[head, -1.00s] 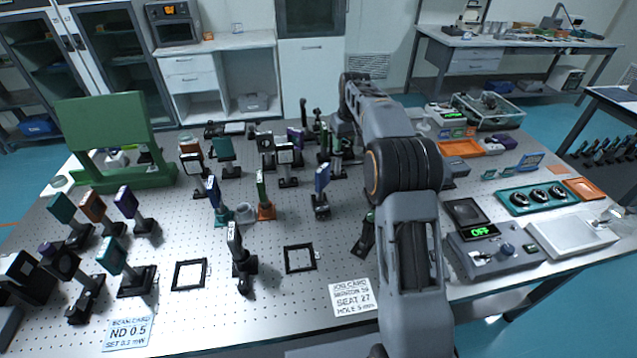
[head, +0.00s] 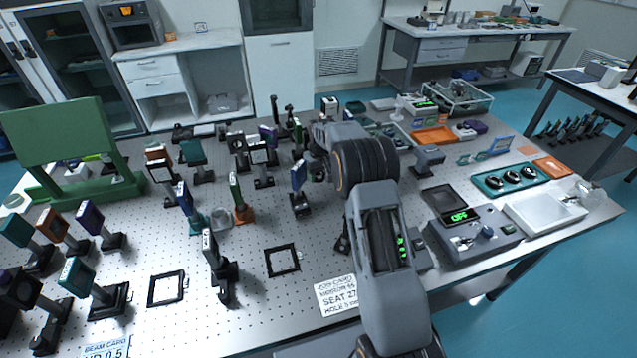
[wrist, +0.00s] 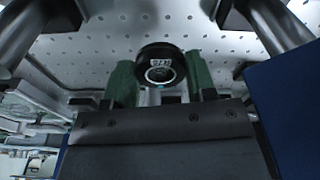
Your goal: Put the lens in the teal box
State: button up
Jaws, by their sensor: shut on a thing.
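The lens is a black round piece with a small white label and a pale ring (wrist: 161,68), seen in the wrist view. My gripper (wrist: 160,85) is shut on it, with a green fingertip at each side. A perforated metal surface shows behind the lens. In the head view my own arm hides the gripper and the lens. A shallow teal tray (head: 482,184) with several black round pieces in it lies at the right of the table. I cannot tell for sure whether it is the teal box.
Several posts with mounted optics (head: 299,190) stand on the left and middle of the table. A grey device with an OFF display (head: 480,240), a white tray (head: 545,213), an orange tray (head: 433,136) and a clear box (head: 458,97) occupy the right side.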

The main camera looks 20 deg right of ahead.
aim_at(319, 189)
jog(key=shift+f+p, duration=0.3)
jog(key=shift+f, duration=1.95)
jog(key=shift+f, duration=0.2)
jog(key=o, duration=0.9)
jog(key=shift+r, duration=0.1)
